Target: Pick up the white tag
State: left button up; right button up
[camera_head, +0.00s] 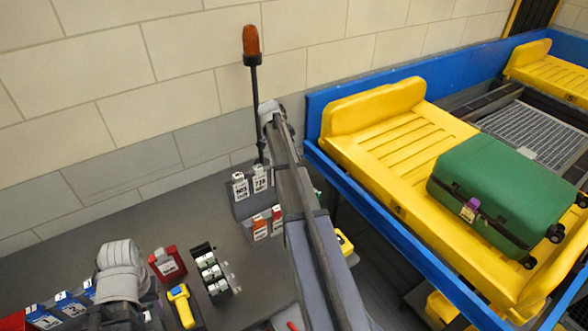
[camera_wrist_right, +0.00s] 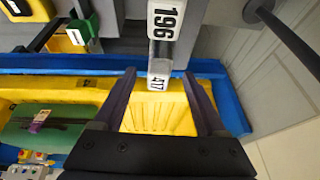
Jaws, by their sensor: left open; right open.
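Two white tags (camera_head: 240,187) with black numbers stand side by side on the upper step of a grey rack. In the right wrist view, a white tag (camera_wrist_right: 165,19) reading 196 is at the top. A smaller white piece reading 417 (camera_wrist_right: 158,82) shows between the fingertips; I cannot tell whether they are one tag. My right gripper (camera_wrist_right: 165,86) is open, a finger on each side of that piece with gaps. My left gripper (camera_head: 122,308) is open low at the left, by the table items.
Red tags (camera_head: 260,228) sit on the rack's lower step. A beacon pole (camera_head: 258,110) rises behind it. A red box (camera_head: 167,263), a yellow device (camera_head: 181,304) and blue tags (camera_head: 70,303) are on the table. At right, a green suitcase (camera_head: 510,185) lies on a yellow tray (camera_head: 360,150).

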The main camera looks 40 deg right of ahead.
jog(key=b+x, duration=0.2)
jog(key=x, duration=0.1)
jog(key=shift+a, duration=0.35)
jog(key=shift+d+f+b, duration=0.25)
jog(key=shift+f+b, duration=0.2)
jog(key=shift+r, duration=0.1)
jog(key=shift+c, duration=0.4)
grip_shut()
